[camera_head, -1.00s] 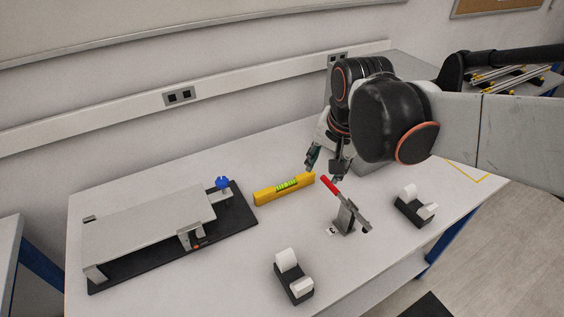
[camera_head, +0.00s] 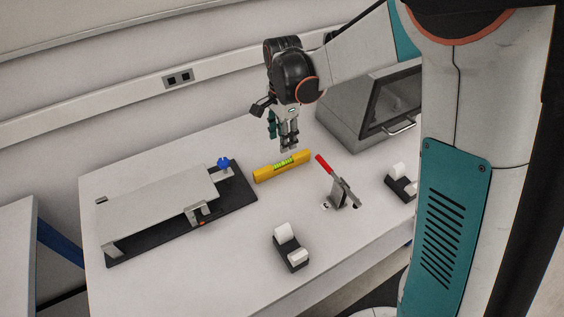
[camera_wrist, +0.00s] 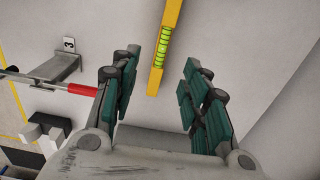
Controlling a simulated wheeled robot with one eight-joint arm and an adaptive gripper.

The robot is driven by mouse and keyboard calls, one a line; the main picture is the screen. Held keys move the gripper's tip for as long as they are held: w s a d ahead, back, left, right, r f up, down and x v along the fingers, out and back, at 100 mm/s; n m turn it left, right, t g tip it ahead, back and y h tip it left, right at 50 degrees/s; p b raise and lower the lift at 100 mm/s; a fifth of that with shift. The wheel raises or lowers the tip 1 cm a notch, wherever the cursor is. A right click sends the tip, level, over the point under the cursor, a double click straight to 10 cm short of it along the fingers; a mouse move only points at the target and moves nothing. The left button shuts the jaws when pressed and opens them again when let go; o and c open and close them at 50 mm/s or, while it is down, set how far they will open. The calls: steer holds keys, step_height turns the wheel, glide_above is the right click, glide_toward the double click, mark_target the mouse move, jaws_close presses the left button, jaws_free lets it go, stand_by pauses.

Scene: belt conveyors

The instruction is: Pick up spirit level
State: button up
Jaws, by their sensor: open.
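The yellow spirit level (camera_head: 264,174) with a green vial lies on the white table, in the middle of the head view. In the wrist view the spirit level (camera_wrist: 171,18) runs down from the top edge, and its near end lies between the lines of my fingers. My gripper (camera_head: 283,146) is above and just behind the level in the head view, pointing down. In the wrist view my gripper (camera_wrist: 160,82) is open, with green-padded fingers on both sides and nothing held. Whether the fingers are at the level's height cannot be told.
A red-handled clamp (camera_head: 338,186) stands right of the level, near my gripper. A black-based fixture with a grey plate (camera_head: 160,205) lies to the left. Tape dispensers (camera_head: 290,250) stand in front and at right (camera_head: 400,184). A grey box (camera_head: 345,122) stands behind right.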

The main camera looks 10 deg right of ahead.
mark_target(283, 162)
step_height(283, 162, down, 7)
steer(key=shift+b, duration=0.8)
steer(key=f, duration=0.1)
steer(key=f+b, duration=0.1)
steer(key=f, duration=0.1)
steer(key=f+b, duration=0.1)
steer(key=f, duration=0.1)
steer(key=shift+w+f, duration=0.1)
steer(key=shift+w, duration=0.25)
jaws_close()
